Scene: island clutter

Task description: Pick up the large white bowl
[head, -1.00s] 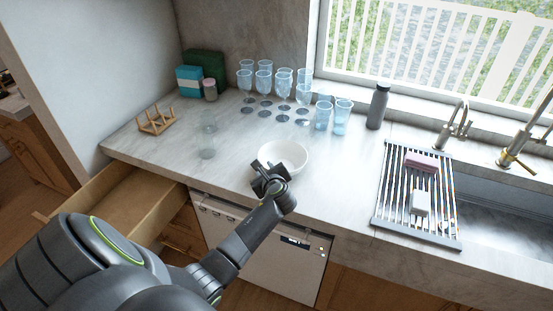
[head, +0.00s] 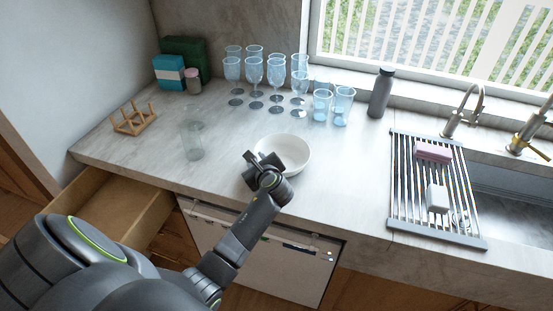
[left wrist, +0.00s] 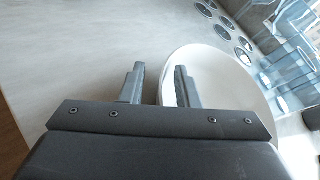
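The large white bowl (head: 294,150) stands upright on the marble counter near its front edge. It also shows in the left wrist view (left wrist: 235,85). My left gripper (head: 259,162) is at the bowl's near left rim. In the left wrist view the two fingers of my left gripper (left wrist: 160,82) are apart. One finger is outside the bowl and the other is over its inside, with the rim between them. I cannot tell whether either finger touches the bowl. My right gripper is not in view.
A clear glass (head: 193,140) stands left of the bowl. Several blue glasses (head: 254,75) stand behind it. A dark bottle (head: 380,93) and a drying rack (head: 407,190) are to the right. An open drawer (head: 120,210) juts out at the left. Counter right of the bowl is free.

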